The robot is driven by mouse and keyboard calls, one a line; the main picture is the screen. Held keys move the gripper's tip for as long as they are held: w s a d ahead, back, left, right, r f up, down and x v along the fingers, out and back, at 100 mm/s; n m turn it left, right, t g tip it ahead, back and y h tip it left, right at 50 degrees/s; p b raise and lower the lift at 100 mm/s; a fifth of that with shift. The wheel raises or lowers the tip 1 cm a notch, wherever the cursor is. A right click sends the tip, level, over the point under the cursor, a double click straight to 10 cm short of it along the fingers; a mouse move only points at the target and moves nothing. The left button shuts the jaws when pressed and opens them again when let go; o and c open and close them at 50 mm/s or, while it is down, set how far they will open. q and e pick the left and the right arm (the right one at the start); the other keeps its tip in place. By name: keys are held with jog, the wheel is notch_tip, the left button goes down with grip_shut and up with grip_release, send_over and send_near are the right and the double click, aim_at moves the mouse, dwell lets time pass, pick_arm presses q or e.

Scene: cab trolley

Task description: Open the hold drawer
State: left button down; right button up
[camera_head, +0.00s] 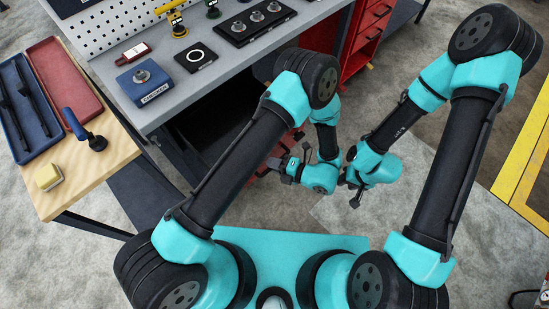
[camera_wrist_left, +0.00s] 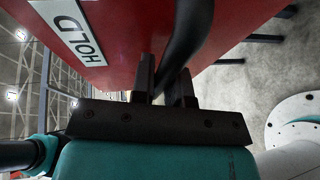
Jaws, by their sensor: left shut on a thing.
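The red front of the hold drawer (camera_wrist_left: 130,25) fills the upper part of the left wrist view, with a white HOLD label (camera_wrist_left: 78,30). A dark curved handle (camera_wrist_left: 188,38) stands out from it. My left gripper (camera_wrist_left: 164,82) is shut on this handle, one finger on each side. In the head view my left gripper (camera_head: 284,168) is low in front of the bench, and the drawer is mostly hidden behind my arm, so I cannot tell how far out it stands. My right gripper (camera_head: 349,190) hangs empty just to the right, with its fingers apart.
A red cabinet with drawers (camera_head: 371,25) is at the back. A wooden side table (camera_head: 90,165) with trays is at left. Grey floor lies open around my right gripper.

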pick_arm(q)
jog(key=c, duration=1.1)
grip_release()
jog(key=shift+d, duration=0.15)
jog(key=shift+v, duration=4.05)
jog(key=shift+w+r, duration=0.1)
jog(key=x, duration=0.7)
jog(key=shift+w, duration=0.1)
jog(key=shift+a, duration=0.6)
